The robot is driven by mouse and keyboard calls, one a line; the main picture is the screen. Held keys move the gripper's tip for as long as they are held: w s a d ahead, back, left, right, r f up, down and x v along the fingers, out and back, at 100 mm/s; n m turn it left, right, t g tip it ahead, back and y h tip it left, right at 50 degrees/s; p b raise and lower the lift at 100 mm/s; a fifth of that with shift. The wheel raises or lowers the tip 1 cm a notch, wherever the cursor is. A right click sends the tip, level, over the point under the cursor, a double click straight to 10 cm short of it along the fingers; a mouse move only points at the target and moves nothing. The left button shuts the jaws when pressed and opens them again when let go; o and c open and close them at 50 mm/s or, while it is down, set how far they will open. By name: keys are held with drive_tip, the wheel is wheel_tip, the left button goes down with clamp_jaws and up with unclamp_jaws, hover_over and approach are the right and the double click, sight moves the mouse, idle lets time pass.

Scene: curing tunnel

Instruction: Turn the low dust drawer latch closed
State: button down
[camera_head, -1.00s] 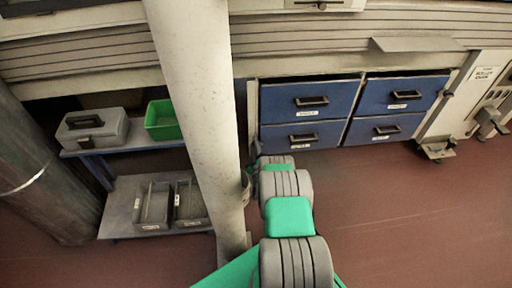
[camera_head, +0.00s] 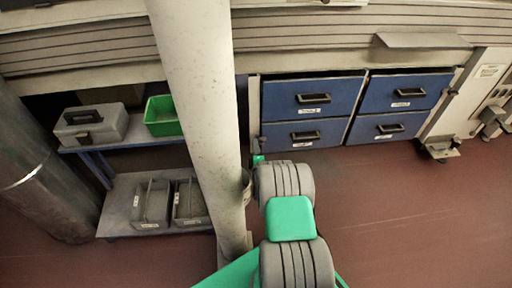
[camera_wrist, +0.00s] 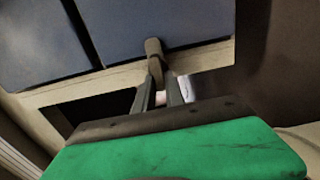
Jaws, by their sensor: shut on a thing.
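The low dust drawer latch (camera_wrist: 153,47) is a small dark lever on the pale cabinet frame, at the edge of a blue drawer (camera_wrist: 150,18) in the wrist view. Its rounded end lies over the drawer's edge. My gripper (camera_wrist: 160,72) has its two dark fingers close together on the latch, one on each side. The fingers hide part of the lever. In the head view my arm reaches to the lower left corner of the blue drawer bank, and my fingers and their contact with the latch cannot be made out there.
A pale upright post (camera_head: 195,110) stands just left of my arm. Left of it, a shelf cart holds a grey toolbox (camera_head: 91,125), a green bin (camera_head: 163,117) and grey trays. Several blue drawers sit under the tunnel, with open red floor (camera_head: 400,220) before them.

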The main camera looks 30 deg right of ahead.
drive_tip(key=shift+s+f, duration=0.1)
idle(0.4)
drive_tip(key=c, duration=1.6)
unclamp_jaws()
drive_tip(key=shift+d, duration=0.1)
drive_tip(key=shift+o, duration=1)
drive_tip(key=p+v, duration=0.3)
drive_tip(key=v, duration=0.4)
drive_tip(key=shift+s+a, duration=0.3)
drive_tip(key=shift+p, duration=0.3)
